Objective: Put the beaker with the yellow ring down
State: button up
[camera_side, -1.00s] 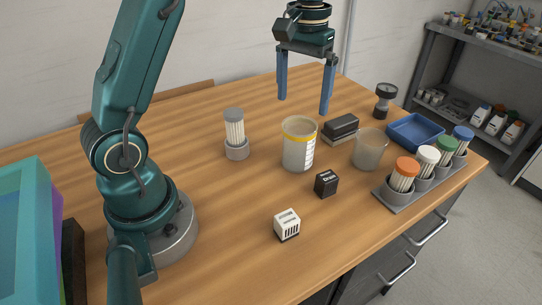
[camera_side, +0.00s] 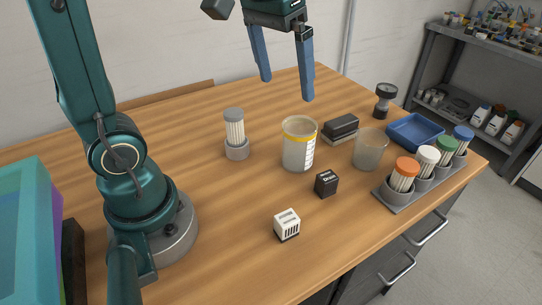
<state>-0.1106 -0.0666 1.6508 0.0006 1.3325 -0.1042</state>
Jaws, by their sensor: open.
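The beaker with the yellow ring (camera_side: 298,150) stands upright on the wooden table, near its middle. It is a cloudy, translucent cup with a yellow band at the rim and a white marked label on its right side. My gripper (camera_side: 287,90) is open and empty, with two long blue fingers. It hangs in the air above and behind the beaker, apart from it. Nothing is between the fingers.
A plain beaker (camera_side: 369,150) and a dark block (camera_side: 341,128) stand close right of the ringed beaker. A black cube (camera_side: 326,183) and a white cube (camera_side: 287,224) are in front. A grey-capped holder (camera_side: 236,135) is left. A rack (camera_side: 398,202) and blue tray (camera_side: 416,130) are right.

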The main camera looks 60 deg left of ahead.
jog(key=s+d+f+m+t, duration=0.2)
jog(key=s+f, duration=0.3)
jog(key=s, duration=0.4)
jog(key=shift+s+d+f+t, duration=0.2)
jog(key=shift+d+f+t, duration=0.2)
jog(key=shift+d+t, duration=0.1)
